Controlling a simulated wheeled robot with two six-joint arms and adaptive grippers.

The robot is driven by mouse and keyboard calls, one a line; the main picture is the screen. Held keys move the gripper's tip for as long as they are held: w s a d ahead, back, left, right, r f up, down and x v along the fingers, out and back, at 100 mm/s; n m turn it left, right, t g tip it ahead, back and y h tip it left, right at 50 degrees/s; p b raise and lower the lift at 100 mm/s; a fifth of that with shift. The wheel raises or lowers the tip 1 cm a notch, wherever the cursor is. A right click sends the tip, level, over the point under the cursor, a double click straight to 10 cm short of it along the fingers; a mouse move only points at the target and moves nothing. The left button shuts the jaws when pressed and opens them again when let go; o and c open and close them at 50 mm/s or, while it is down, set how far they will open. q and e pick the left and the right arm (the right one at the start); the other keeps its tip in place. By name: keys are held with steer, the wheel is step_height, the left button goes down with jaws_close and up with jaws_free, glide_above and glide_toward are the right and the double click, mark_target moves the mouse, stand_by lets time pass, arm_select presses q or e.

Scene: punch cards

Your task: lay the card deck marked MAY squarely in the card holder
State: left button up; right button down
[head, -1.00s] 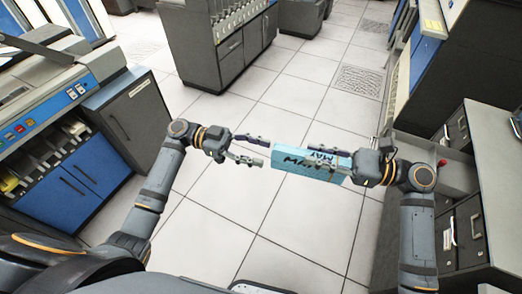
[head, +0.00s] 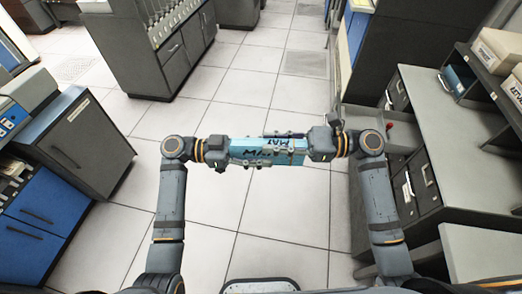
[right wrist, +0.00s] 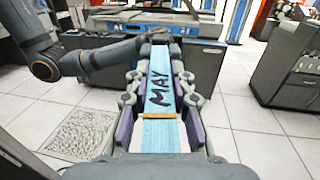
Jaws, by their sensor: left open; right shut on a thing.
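The light blue card deck marked MAY (head: 262,157) is held level in the air between my two grippers. My right gripper (head: 285,149) is shut on its right end. My left gripper (head: 240,151) is open at its left end, in line with my right gripper. In the right wrist view the deck (right wrist: 160,83) runs away from my right gripper (right wrist: 160,128), with MAY on its upper face. My left gripper (right wrist: 161,62) is at its far end, its fingers close beside the deck. I cannot make out the card holder for certain.
Grey desk (head: 455,145) with drawers stands at right, with a shelf of boxes (head: 500,52) behind. An open drawer with a red part (head: 398,134) is near my right wrist. Grey and blue cabinets (head: 75,147) stand at left. The tiled floor (head: 285,210) below is clear.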

arm_select(q)
jaws_close()
arm_select(e)
steer(key=c, duration=1.1)
jaws_free()
steer(key=d, duration=1.2)
steer(key=shift+s+f, duration=0.1)
steer(key=shift+s, duration=0.25)
